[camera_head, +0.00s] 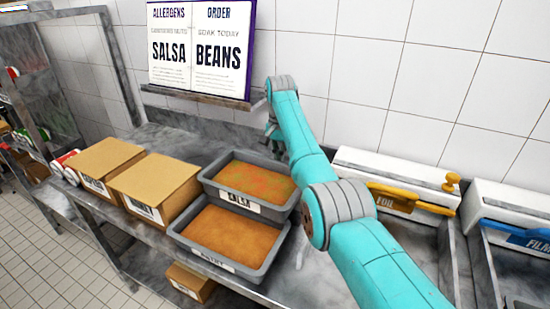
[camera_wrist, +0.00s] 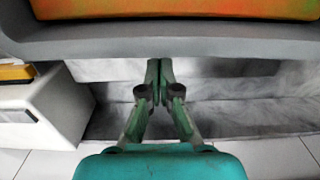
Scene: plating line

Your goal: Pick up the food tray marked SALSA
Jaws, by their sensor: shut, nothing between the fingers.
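The grey food tray marked SALSA (camera_head: 268,212) stands on the steel counter, full of orange-red food with green flecks. Its label faces the front. It stands directly behind another grey tray, and I cannot tell whether their rims touch. My gripper (camera_head: 271,130) is beyond the tray's back right corner, near the wall, partly hidden by my arm. In the wrist view my gripper (camera_wrist: 159,78) is shut and empty, with its fingertips together. A grey tray rim (camera_wrist: 190,45) with orange and greenish food crosses the top of that view, apart from the fingertips; it looks like the SALSA tray.
The front grey tray (camera_head: 280,257) holds plain orange food; its label is hard to read. Two cardboard boxes (camera_head: 150,186) stand to the left. White dispensers with a yellow FOIL part (camera_head: 393,197) and blue FILM part (camera_head: 520,236) are right. A sign (camera_head: 200,50) stands on a wall ledge.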

